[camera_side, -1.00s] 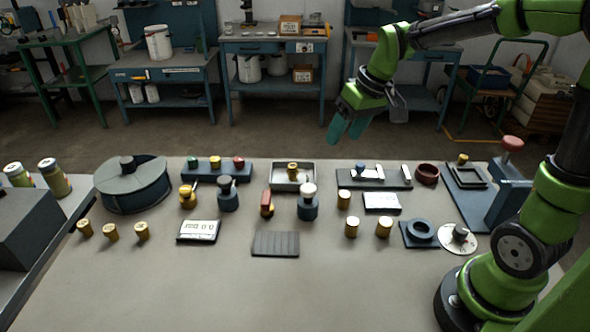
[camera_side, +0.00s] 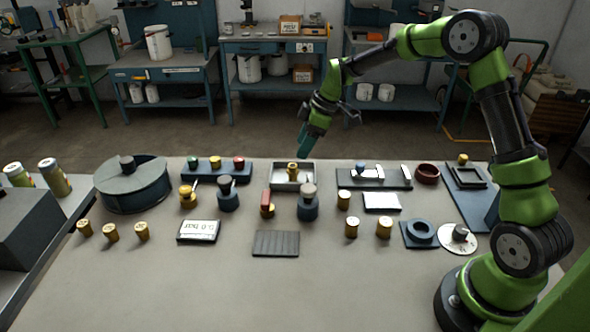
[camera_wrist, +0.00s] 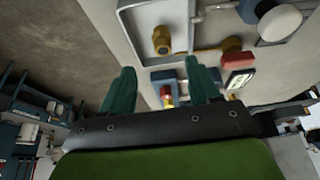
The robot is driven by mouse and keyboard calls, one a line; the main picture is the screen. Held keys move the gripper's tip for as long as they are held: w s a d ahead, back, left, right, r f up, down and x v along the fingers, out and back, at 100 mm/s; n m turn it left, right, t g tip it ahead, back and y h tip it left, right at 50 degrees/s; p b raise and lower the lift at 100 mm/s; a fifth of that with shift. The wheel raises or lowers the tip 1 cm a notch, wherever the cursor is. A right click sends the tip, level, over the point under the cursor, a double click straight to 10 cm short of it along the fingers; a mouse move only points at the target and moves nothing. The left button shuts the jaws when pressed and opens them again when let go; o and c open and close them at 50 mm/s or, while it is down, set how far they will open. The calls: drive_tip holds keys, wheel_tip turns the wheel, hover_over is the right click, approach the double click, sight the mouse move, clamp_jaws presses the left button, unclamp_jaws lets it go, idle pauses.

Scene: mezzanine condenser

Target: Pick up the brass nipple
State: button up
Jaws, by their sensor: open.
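A brass fitting, which looks like the brass nipple (camera_side: 292,170), stands in a shallow grey tray (camera_side: 276,187) at the back middle of the table. In the wrist view the brass nipple (camera_wrist: 162,40) shows inside the tray (camera_wrist: 127,30), beyond my fingertips. My gripper (camera_side: 303,149) is above and behind the tray's back edge, pointing down and slightly tilted. In the wrist view its two green fingers (camera_wrist: 159,68) are apart with nothing held between them. The nipple and the fingers do not touch.
Several similar brass cylinders (camera_side: 352,227) stand on the table. A dark block with coloured knobs (camera_side: 215,171) is left of the tray, and a dark rack (camera_side: 374,178) is right. A white-topped knob valve (camera_side: 308,203) stands in front.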

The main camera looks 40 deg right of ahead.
sight(294, 165)
drive_tip(key=x, duration=0.9)
drive_tip(key=shift+s+f, duration=0.1)
drive_tip(key=shift+s, duration=0.15)
clamp_jaws()
